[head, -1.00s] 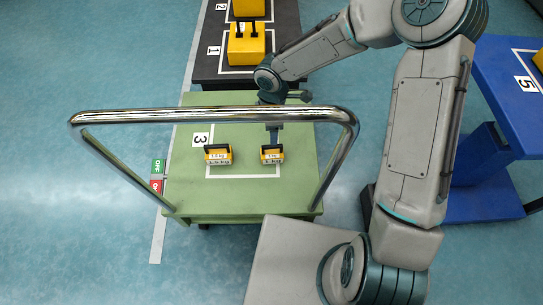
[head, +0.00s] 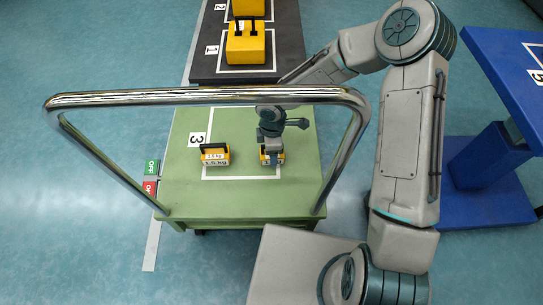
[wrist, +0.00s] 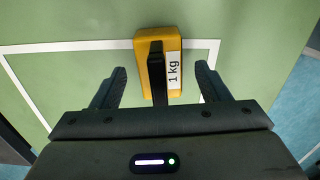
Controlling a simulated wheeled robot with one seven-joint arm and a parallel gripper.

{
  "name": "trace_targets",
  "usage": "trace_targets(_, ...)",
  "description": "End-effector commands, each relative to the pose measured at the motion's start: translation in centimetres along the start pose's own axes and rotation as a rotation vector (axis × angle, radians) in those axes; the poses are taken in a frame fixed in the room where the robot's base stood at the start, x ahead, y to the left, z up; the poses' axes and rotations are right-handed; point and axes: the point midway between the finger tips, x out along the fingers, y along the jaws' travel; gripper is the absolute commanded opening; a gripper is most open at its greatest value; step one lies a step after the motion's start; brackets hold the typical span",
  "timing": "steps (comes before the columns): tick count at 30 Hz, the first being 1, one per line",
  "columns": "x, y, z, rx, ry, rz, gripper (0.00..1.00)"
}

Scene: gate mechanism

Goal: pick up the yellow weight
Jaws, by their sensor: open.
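Two yellow weights with black handles sit on the green cart top. The left one (head: 215,155) has a label that seems to read 1.5 kg and stands clear of my gripper. The right one (head: 279,158) is partly hidden by my gripper in the head view. In the wrist view this weight (wrist: 172,52) shows a white 1 kg label, with its black handle between my fingers. My gripper (wrist: 160,85) is open, one finger on each side of the handle, and both fingers look apart from it. The head view also shows my gripper (head: 271,150) just over this weight.
A chrome rail (head: 200,97) arches over the green cart (head: 240,201). A dark platform (head: 290,50) with more yellow weights lies behind. A blue table (head: 500,75) stands at right. OFF and ON labels (head: 151,177) lie left of the cart.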

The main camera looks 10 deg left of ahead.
Motion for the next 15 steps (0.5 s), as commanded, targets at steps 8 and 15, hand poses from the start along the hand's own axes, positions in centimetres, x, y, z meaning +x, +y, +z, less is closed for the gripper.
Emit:
trace_targets(8, -0.06, 0.03, 0.00, 0.001, 0.000, 0.001, 0.47)
trace_targets(15, -0.19, 0.09, -0.04, 0.001, 0.001, 0.003, 0.00)
